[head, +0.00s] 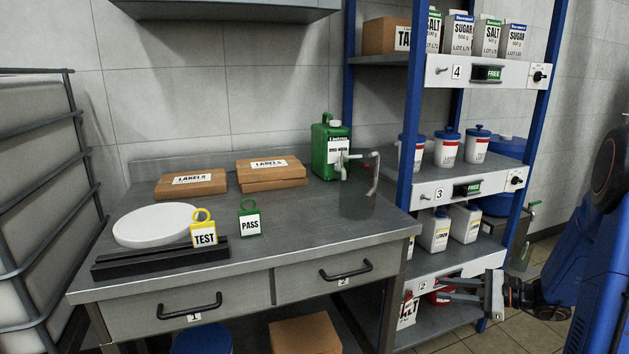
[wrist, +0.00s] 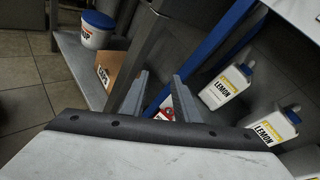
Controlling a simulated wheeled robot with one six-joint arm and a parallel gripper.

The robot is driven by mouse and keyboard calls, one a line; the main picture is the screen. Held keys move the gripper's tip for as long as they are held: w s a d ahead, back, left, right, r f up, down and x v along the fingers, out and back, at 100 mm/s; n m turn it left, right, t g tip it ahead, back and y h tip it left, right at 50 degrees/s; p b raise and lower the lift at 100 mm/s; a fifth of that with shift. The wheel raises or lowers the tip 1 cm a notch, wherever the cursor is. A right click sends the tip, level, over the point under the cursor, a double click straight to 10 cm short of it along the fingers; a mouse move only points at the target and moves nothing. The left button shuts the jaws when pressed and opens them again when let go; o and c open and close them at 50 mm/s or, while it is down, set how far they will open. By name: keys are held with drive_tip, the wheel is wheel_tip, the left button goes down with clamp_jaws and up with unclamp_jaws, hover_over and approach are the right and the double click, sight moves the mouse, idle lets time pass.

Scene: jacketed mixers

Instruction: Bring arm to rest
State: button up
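My gripper (head: 440,289) is at the lower right in the head view, in front of the lower part of the blue-posted rack, with its fingers pointing left. In the wrist view my gripper (wrist: 160,76) shows two grey fingers standing apart with nothing held between them. A small red item (wrist: 166,114) shows beyond the finger gap; I cannot tell what it is. My blue arm runs down the right edge of the head view.
The steel bench (head: 300,215) holds label boxes (head: 190,185), a green canister (head: 325,150), a white disc (head: 155,225) and TEST (head: 204,237) and PASS (head: 250,223) tags. White lemon bottles (wrist: 225,86) stand near the fingers. Tiled floor (head: 540,262) lies right of the rack.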

drive_tip(key=s+a+r+n+g+h, duration=0.25)
drive_tip(key=s+a+r+n, duration=0.2)
drive_tip(key=s+a, duration=0.3)
drive_tip(key=s+a+r+n+g+h, duration=0.2)
drive_tip(key=s+a+r+n+g, duration=0.15)
drive_tip(key=s+a+n, duration=0.4)
drive_tip(key=s+d+r+n+t+h, duration=0.1)
drive_tip(key=s+n+h, duration=0.1)
drive_tip(key=s, duration=0.4)
drive_tip(key=s+d+r+n+t+h, duration=0.1)
drive_tip(key=s+d+r+n+h, duration=0.1)
drive_tip(key=s, duration=0.4)
drive_tip(key=s+d+r+n+h, duration=0.1)
drive_tip(key=s+n+h, duration=0.2)
drive_tip(key=s, duration=0.3)
drive_tip(key=shift+d+r+n+t+h, duration=0.3)
drive_tip(key=shift+n+t+h, duration=0.1)
drive_tip(key=shift+h, duration=0.25)
